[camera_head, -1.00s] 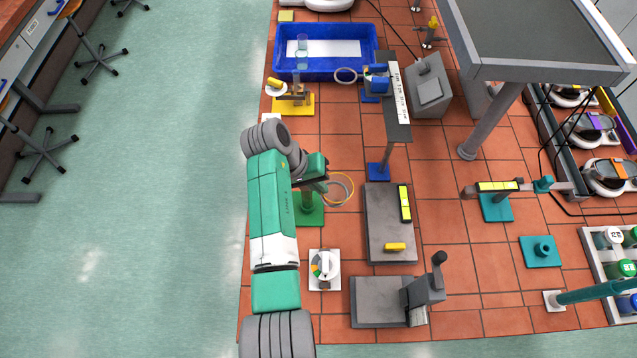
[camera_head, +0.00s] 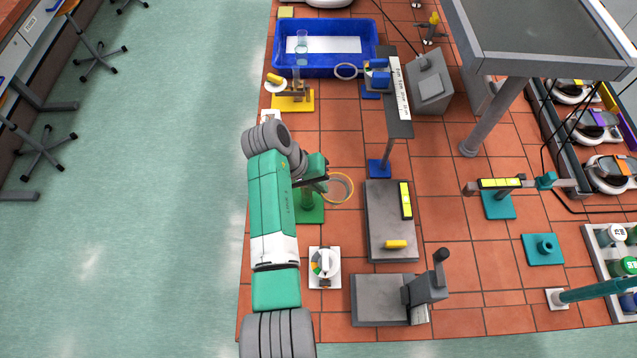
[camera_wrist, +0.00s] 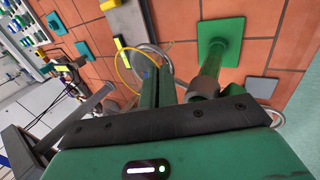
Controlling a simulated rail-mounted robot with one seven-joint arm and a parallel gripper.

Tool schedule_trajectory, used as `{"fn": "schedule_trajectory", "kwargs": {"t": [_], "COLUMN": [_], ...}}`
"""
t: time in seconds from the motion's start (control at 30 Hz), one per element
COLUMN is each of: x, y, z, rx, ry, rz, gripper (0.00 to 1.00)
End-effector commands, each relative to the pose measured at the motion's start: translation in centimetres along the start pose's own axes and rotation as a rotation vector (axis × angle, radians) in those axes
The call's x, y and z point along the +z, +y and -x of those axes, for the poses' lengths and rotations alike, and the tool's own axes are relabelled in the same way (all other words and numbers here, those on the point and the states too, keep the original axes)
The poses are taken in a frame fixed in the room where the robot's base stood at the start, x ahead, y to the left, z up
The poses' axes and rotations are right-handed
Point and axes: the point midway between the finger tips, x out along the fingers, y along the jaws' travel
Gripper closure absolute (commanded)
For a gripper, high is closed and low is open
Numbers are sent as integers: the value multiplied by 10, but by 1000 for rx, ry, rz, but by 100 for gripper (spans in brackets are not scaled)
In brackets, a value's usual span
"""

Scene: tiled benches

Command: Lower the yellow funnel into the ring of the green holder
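The yellow funnel shows as a thin yellow rim (camera_head: 353,190) just right of my gripper (camera_head: 321,183); in the wrist view the rim (camera_wrist: 120,72) lies beyond the fingers (camera_wrist: 157,85). The fingers look close together with the funnel at their tips. The green holder has a green base (camera_head: 312,216) below my gripper and a green post; the base (camera_wrist: 232,27) also shows in the wrist view. Its grey ring (camera_head: 345,181) appears inside the yellow rim from above. The height gap between funnel and ring cannot be told, and the fingers hide part of both.
A grey slab (camera_head: 385,228) with yellow pieces stands right of the holder. A white dial device (camera_head: 325,268) is in front. A blue-footed stand (camera_head: 380,168) rises behind the slab. A yellow-based stand (camera_head: 304,106) and blue tray (camera_head: 283,66) are farther back.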

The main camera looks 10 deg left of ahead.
Motion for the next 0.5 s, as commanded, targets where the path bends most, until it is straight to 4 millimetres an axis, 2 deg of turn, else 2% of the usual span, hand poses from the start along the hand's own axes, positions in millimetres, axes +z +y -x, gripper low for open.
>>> {"fn": "schedule_trajectory", "kwargs": {"t": [0.5], "x": [0], "y": [-3], "z": [-5], "rx": [0], "ry": [0], "rz": [0], "gripper": [100]}}
